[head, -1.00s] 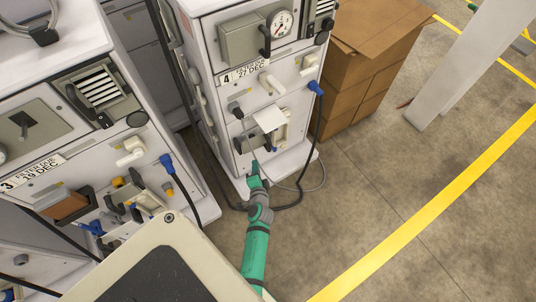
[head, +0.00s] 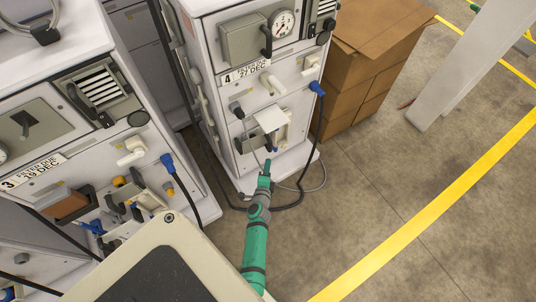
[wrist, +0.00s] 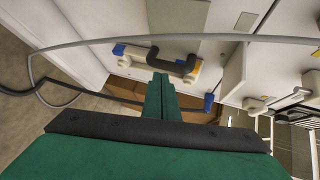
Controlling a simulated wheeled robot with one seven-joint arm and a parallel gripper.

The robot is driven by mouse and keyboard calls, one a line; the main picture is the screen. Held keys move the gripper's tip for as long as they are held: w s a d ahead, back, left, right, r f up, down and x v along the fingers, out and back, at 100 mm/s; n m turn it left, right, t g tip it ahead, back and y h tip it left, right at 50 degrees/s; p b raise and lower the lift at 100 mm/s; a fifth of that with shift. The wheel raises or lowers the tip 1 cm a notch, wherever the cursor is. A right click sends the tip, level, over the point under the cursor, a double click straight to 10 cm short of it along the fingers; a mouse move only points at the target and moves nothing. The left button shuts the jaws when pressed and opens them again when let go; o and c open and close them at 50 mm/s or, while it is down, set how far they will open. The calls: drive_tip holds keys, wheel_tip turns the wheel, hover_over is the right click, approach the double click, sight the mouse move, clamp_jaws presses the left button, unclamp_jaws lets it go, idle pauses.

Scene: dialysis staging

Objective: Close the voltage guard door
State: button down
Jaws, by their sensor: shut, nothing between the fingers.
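No label reading voltage guard is legible, so I cannot tell for sure which part is that door. On the machine numbered 4, a small white flap (head: 270,118) stands out from the lower front. Below and left of it is a dark handle (head: 246,146). A dark bracket-shaped handle (wrist: 172,63) shows just beyond my fingers in the wrist view, with blue and yellow parts beside it. My green gripper (head: 267,165) is shut and empty, below the flap and in front of the lower front. In the wrist view my gripper (wrist: 161,78) overlaps the handle's lower edge; contact is unclear.
A grey cable (wrist: 110,42) loops across the wrist view near my fingers. Hoses (head: 300,190) lie at the machine's foot. Machine 3 (head: 85,130) stands left, cardboard boxes (head: 365,65) behind right. Open floor (head: 350,215) lies to the right, with a yellow line.

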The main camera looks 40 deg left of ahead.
sight(270, 148)
drive_tip(key=x, duration=0.2)
drive_tip(key=r+x, duration=0.1)
drive_tip(key=x, duration=0.2)
drive_tip(key=shift+a, duration=0.2)
drive_tip(key=shift+w+a, duration=0.2)
drive_tip(key=shift+w, duration=0.1)
